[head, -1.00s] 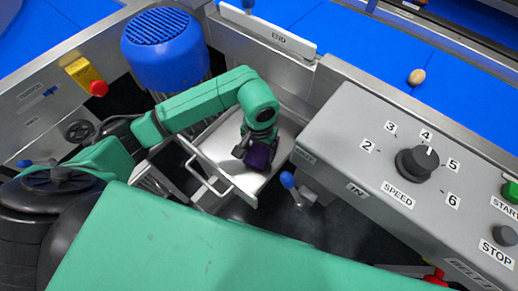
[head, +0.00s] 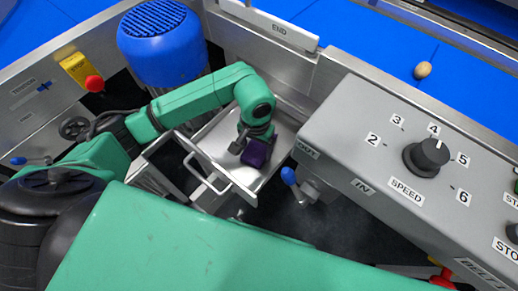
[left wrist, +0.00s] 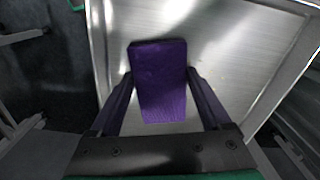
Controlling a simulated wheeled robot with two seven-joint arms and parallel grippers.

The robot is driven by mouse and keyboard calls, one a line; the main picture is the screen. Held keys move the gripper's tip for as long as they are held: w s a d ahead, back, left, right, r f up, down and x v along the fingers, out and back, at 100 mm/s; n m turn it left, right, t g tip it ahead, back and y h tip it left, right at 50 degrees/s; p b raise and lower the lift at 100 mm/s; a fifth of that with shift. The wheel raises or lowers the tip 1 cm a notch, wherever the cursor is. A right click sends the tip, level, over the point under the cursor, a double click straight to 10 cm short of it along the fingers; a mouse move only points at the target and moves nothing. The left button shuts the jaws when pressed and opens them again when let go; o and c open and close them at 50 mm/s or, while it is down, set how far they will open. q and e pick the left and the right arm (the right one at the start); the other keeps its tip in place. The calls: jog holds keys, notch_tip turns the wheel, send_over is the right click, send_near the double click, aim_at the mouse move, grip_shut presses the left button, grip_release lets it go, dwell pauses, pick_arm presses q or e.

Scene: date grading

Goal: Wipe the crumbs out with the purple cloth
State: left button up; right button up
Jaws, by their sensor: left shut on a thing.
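The purple cloth (head: 257,152) is a folded block in my left gripper (head: 255,140), which is shut on it. In the left wrist view the purple cloth (left wrist: 160,80) sits between the two fingers of the left gripper (left wrist: 162,100). The cloth is over the metal tray (left wrist: 230,45), which is pulled out like a drawer; the tray also shows in the head view (head: 285,135) with its handle towards me. I cannot tell whether the cloth touches the tray floor. My right gripper is not in view.
A grey control box (head: 350,130) with a speed knob (head: 427,156) stands right of the tray. A blue motor (head: 163,50) stands behind my left arm. A blue-tipped lever (head: 289,176) is close to the tray's right side. A date (head: 423,70) lies on the blue belt (head: 385,50).

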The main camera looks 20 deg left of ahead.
aim_at(232, 136)
pick_arm(q)
jog(key=shift+w+a+f+b, duration=0.1)
jog(key=shift+w+a+b, duration=0.15)
jog(key=shift+a, duration=0.25)
jog(key=shift+w+a+f+b, duration=0.1)
jog(key=shift+w+a+b, duration=0.1)
jog(key=shift+a, duration=0.25)
jog(key=shift+w+a+r, duration=0.1)
jog(key=shift+a+r, duration=0.05)
jog(key=shift+a, duration=0.2)
jog(key=shift+w+a+f+b, duration=0.15)
jog(key=shift+w+a+b, duration=0.1)
jog(key=shift+a+b, duration=0.25)
jog(key=shift+w+a+f+b, duration=0.1)
jog(key=shift+w+a+b, duration=0.15)
jog(key=shift+a, duration=0.35)
jog(key=shift+w+a+r+b, duration=0.1)
jog(key=shift+w+a+b, duration=0.2)
jog(key=shift+a, duration=0.4)
jog(key=shift+w+a+b, duration=0.2)
jog(key=shift+a+b, duration=0.2)
jog(key=shift+a, duration=0.35)
jog(key=shift+w+a+r+b, duration=0.1)
jog(key=shift+w+a+b, duration=0.2)
jog(key=shift+a, duration=0.4)
